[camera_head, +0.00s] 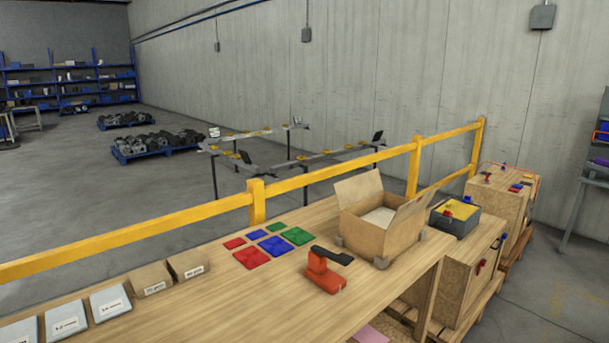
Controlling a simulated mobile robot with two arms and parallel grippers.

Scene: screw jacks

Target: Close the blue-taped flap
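An open cardboard box (365,235) stands near the right end of the wooden table. One flap (357,188) stands raised at its back left. Another flap (409,209) stands raised on its right side. Something pale shows inside the box. I cannot make out blue tape on either flap. Neither of my grippers is in view.
A red tool with a dark handle (325,281) sits on the table (215,307) in front of the box. Coloured squares (273,245) lie left of it. A grey case with a yellow top (456,212) is right of the box. A yellow rail (120,236) runs behind.

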